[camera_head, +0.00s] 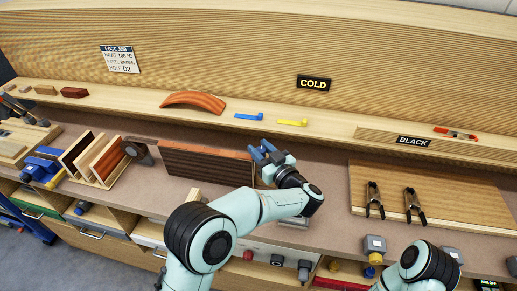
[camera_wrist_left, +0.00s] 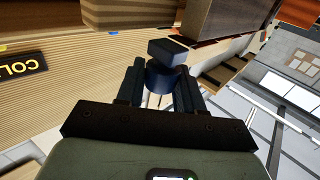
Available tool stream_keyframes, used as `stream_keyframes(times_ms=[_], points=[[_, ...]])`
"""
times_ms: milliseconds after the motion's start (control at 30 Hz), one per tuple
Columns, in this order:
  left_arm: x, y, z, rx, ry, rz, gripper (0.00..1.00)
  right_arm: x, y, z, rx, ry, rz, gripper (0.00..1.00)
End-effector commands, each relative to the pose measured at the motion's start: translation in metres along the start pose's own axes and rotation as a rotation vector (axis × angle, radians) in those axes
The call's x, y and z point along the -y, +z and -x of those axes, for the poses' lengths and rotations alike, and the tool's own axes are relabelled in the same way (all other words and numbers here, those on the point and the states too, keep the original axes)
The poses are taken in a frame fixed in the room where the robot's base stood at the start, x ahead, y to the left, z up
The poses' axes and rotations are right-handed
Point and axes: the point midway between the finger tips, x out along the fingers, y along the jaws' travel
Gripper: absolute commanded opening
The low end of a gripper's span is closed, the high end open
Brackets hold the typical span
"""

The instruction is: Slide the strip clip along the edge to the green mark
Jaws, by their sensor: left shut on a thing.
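My left gripper (camera_head: 266,154) is at the right end of a dark brown upright panel (camera_head: 205,165) in the head view. In the left wrist view, the left gripper (camera_wrist_left: 160,88) is shut on a small dark blue piece, which I take for the strip clip (camera_wrist_left: 161,77). It has a grey block-like top, close to the end of a brown board (camera_wrist_left: 210,18). Whether the clip touches the board's edge I cannot tell. I cannot make out the green mark in either view. My right gripper is out of view.
A wooden board (camera_head: 440,185) with two black spring clamps (camera_head: 374,200) lies at the right. Boards stand in a rack (camera_head: 105,185) at the left. A curved brown piece (camera_head: 194,101), a blue tool (camera_head: 248,116) and a yellow tool (camera_head: 291,122) lie on the shelf behind.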

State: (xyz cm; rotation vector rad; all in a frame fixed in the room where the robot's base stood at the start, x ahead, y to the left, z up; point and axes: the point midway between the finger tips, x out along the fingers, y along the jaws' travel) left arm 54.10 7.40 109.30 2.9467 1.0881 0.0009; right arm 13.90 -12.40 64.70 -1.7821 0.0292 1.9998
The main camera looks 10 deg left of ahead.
Motion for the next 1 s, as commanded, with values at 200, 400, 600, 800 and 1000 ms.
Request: stream_keyframes(times_ms=[200,400,600,800,1000], points=[[0.0,0.002,0.0,0.003,0.001,-0.002,0.56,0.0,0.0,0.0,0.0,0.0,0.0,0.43],[0.0,0.001,0.0,0.001,0.001,-0.001,0.56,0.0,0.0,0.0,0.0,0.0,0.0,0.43],[0.0,0.002,0.017,0.002,0.004,-0.001,0.56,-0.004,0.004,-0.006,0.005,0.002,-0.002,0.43],[0.0,0.004,0.06,0.002,0.006,-0.002,0.56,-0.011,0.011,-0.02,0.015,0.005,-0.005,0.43],[0.0,0.003,0.103,0.003,0.005,-0.002,0.56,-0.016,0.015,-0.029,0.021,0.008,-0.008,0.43]])
